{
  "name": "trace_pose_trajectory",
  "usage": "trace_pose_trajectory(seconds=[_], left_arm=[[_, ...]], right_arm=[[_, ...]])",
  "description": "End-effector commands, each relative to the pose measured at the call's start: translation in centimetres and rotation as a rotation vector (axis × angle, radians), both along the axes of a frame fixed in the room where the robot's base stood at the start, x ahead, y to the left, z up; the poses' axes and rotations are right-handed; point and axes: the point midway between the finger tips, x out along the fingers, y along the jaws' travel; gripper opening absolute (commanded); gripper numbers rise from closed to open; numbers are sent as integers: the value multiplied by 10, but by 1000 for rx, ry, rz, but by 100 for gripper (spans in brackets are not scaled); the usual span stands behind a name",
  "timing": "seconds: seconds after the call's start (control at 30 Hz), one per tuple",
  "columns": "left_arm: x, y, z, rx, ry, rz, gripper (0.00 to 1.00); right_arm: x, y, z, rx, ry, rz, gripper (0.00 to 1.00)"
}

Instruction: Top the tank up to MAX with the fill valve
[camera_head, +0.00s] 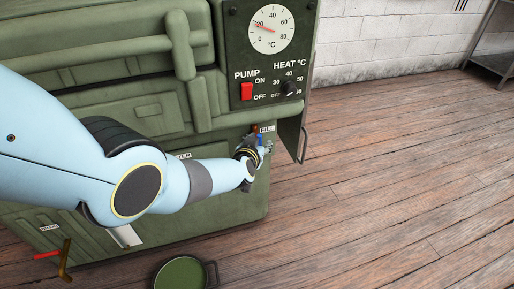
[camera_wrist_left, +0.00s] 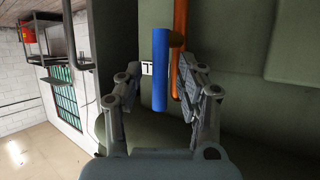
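The green tank (camera_head: 225,205) fills the left of the head view. Its FILL label (camera_head: 267,128) sits low at the right corner, partly hidden. The fill valve's blue handle (camera_head: 260,137) shows just beside it. In the left wrist view the blue handle (camera_wrist_left: 160,85) is a straight bar between my fingers, with a copper pipe (camera_wrist_left: 180,40) beside it. My left gripper (camera_head: 264,147) is open around the handle, with gaps visible on both sides. I see no level gauge or MAX mark. My right gripper is not in view.
The control panel (camera_head: 238,50) above carries a dial, a red pump switch (camera_head: 247,91) and a heat knob (camera_head: 289,88). A red-handled drain valve (camera_head: 48,254) is low at left. Wooden floor at right is clear.

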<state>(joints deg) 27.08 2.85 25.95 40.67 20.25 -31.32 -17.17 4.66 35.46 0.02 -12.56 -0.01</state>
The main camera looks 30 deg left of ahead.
Motion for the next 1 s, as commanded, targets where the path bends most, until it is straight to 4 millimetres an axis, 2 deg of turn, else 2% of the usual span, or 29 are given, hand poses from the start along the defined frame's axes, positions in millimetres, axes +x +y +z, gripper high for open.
trace_pose_trajectory(seconds=[0.63, 1.0], left_arm=[[-54, -19, 24, -7, -2, -8, 38], [-62, -22, 28, -7, 0, -9, 38]], right_arm=[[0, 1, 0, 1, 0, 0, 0], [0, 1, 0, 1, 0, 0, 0]])
